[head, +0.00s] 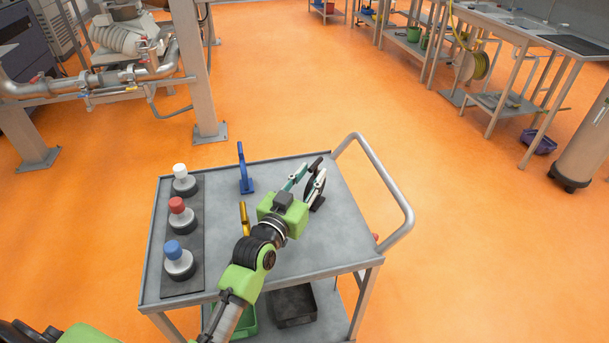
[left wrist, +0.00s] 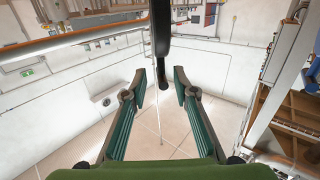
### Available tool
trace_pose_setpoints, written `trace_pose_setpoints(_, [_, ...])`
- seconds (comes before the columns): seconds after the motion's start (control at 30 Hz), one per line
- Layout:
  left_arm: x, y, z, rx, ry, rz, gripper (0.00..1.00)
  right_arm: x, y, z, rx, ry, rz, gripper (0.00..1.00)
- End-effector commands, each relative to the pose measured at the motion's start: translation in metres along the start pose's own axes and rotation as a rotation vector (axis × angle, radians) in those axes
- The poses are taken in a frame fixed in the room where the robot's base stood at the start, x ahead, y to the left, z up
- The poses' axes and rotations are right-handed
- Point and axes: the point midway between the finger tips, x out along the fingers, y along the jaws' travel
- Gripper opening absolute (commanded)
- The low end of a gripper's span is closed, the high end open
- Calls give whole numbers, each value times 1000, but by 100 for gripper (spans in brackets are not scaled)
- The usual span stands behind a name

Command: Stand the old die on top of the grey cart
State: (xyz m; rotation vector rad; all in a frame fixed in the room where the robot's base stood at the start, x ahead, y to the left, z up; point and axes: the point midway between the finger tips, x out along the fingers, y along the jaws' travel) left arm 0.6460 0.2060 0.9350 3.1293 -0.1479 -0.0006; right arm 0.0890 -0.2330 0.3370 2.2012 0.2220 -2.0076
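The grey cart (head: 285,240) stands in the middle of the head view with a flat top. My left gripper (head: 314,170) is over the cart's right half, its fingers apart on either side of a slim black piece (head: 314,192) with a dark foot. In the left wrist view the black piece (left wrist: 161,40) comes down from the top edge, and its end lies between the open fingertips (left wrist: 162,82), with gaps on both sides. A blue piece (head: 243,170) and a yellow piece (head: 244,216) also stand on the cart. I cannot tell which thing is the old die. My right gripper is not in view.
Three round-based items with white (head: 180,171), red (head: 176,205) and blue (head: 172,248) caps stand on a dark strip at the cart's left. A bent handle (head: 400,205) rises at its right. A dark bin (head: 293,305) sits on the lower shelf. Orange floor surrounds the cart.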

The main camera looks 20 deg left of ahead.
Motion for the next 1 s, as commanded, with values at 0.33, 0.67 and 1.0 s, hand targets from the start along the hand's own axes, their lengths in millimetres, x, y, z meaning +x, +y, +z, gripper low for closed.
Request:
trace_pose_setpoints(0.33, [-35, 0, -1, -1, 1, 1, 26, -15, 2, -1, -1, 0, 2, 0])
trace_pose_setpoints(0.67, [-35, 0, 0, -1, 1, 1, 26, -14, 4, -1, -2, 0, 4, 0])
trace_pose_setpoints(1.0, [-35, 0, 0, -1, 1, 0, 26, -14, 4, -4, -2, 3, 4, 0])
